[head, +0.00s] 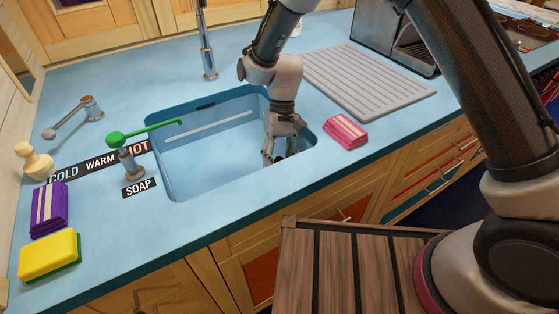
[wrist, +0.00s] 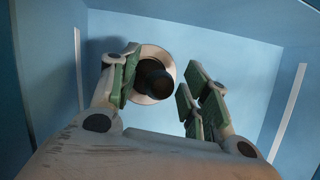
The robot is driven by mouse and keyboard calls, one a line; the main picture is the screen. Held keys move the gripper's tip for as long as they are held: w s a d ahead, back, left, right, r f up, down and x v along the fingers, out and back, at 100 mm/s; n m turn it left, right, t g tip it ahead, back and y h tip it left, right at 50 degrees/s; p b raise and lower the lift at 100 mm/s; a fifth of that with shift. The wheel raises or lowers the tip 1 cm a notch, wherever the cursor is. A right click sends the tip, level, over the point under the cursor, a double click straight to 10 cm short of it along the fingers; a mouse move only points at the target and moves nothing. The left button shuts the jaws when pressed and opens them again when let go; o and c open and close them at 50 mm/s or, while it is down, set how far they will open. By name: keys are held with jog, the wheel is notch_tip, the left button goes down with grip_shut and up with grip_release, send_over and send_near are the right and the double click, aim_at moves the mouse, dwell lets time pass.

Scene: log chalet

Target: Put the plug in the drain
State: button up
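The blue sink basin (head: 205,165) is set in the counter, and my gripper (head: 280,156) reaches down into its right part. In the wrist view my gripper (wrist: 163,68) has its green-padded fingers apart. The pale round drain ring (wrist: 163,56) is on the basin floor behind the fingers. A dark round piece, apparently the plug (wrist: 153,82), shows over the ring between the fingers. It is close to the left finger, with a clear gap to the right one. I cannot tell whether it touches the left finger or sits in the drain. The head view hides drain and plug.
The basin walls stand close around my gripper. The faucet (head: 207,45) rises behind the basin. A yellow sponge (head: 48,256) lies far left.

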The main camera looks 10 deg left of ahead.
jog(key=v, duration=0.7)
jog(key=shift+r, duration=0.4)
